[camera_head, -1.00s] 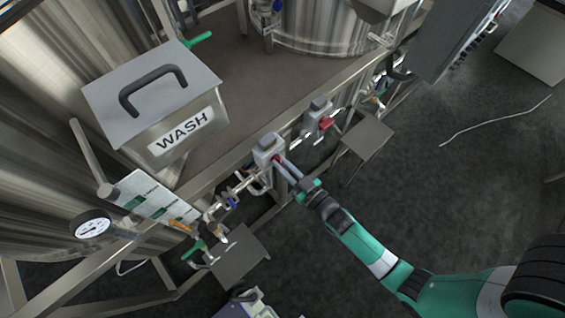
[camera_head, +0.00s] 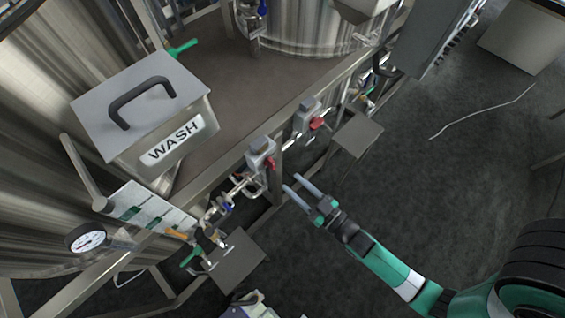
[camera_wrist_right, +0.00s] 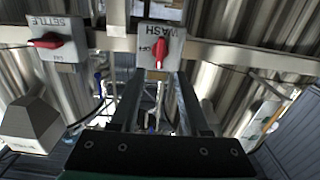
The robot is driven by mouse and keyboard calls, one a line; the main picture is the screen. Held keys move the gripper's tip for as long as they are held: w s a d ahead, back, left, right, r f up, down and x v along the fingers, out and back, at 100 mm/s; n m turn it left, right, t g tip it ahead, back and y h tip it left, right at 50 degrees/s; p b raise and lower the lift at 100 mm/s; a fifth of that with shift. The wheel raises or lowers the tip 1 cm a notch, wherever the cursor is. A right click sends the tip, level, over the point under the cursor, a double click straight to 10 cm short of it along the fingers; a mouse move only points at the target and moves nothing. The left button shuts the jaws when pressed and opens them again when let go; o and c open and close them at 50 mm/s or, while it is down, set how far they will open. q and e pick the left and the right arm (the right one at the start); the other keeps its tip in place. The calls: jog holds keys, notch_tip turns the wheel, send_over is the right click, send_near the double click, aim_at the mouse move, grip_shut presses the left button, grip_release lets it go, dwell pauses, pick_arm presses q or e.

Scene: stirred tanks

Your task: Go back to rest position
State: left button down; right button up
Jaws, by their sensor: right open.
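My right gripper (camera_head: 300,186) is open and empty. It stands a short way in front of a grey switch box with a red knob (camera_head: 262,156), apart from it, on the rail of the tank frame. In the right wrist view the two fingers (camera_wrist_right: 157,85) point toward this box, which is labelled WASH (camera_wrist_right: 158,50), and its red knob stands upright. A second switch box with a red knob (camera_head: 308,118) is farther along the rail; in the right wrist view it reads SETTLE (camera_wrist_right: 50,42), and its knob lies sideways. My left gripper is not in view.
A metal box labelled WASH (camera_head: 185,95) with a black handle sits on the tank platform. A pressure gauge (camera_head: 86,238), pipes and valves line the frame's near left. Two small grey plates (camera_head: 238,262) (camera_head: 357,134) stick out below the rail. The dark floor (camera_head: 430,170) at right is mostly clear.

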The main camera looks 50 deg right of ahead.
jog(key=shift+s+a, duration=0.15)
jog(key=shift+s, duration=1.3)
